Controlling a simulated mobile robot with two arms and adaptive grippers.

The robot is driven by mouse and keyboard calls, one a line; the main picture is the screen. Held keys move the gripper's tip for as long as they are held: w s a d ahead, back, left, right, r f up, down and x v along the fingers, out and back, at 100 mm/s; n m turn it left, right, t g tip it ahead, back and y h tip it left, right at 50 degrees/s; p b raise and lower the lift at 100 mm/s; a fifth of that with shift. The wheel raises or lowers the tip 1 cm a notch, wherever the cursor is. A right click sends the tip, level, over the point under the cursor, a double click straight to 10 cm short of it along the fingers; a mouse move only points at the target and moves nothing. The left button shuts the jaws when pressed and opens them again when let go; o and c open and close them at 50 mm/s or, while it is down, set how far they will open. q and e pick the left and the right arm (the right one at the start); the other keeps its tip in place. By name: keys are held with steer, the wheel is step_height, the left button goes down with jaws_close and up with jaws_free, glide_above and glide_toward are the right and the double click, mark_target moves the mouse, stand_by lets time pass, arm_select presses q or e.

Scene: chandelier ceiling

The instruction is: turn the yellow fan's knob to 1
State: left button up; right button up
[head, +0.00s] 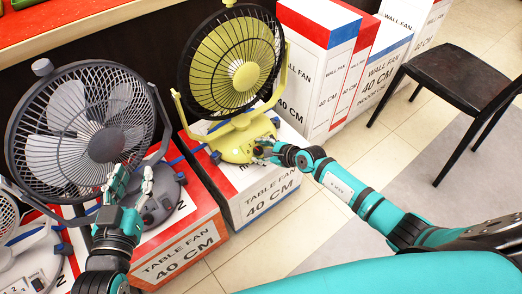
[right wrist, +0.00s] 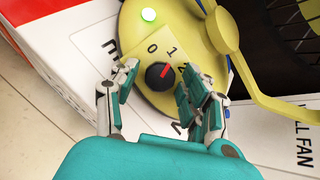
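The yellow fan (head: 233,62) stands on a white and red box, its yellow base (head: 235,146) toward me. In the right wrist view its dark round knob (right wrist: 156,77) has a red pointer aimed up and right, toward the 1 side and away from the 0. A green light (right wrist: 148,14) glows on the base. My right gripper (right wrist: 158,84) has its fingers on both sides of the knob, with gaps visible; in the head view it is at the base's front (head: 268,151). My left gripper (head: 132,181) is open, in front of the dark grey fan.
The dark grey fan (head: 85,128) stands on an orange box (head: 180,248) at left. A white fan (head: 22,250) is partly cut off at the lower left. Wall fan boxes (head: 322,70) stand behind, right of the yellow fan. A black chair (head: 455,78) stands on clear tiled floor.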

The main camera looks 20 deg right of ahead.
steer(key=shift+o, duration=0.4)
steer(key=shift+r, duration=0.1)
steer(key=v, duration=1.2)
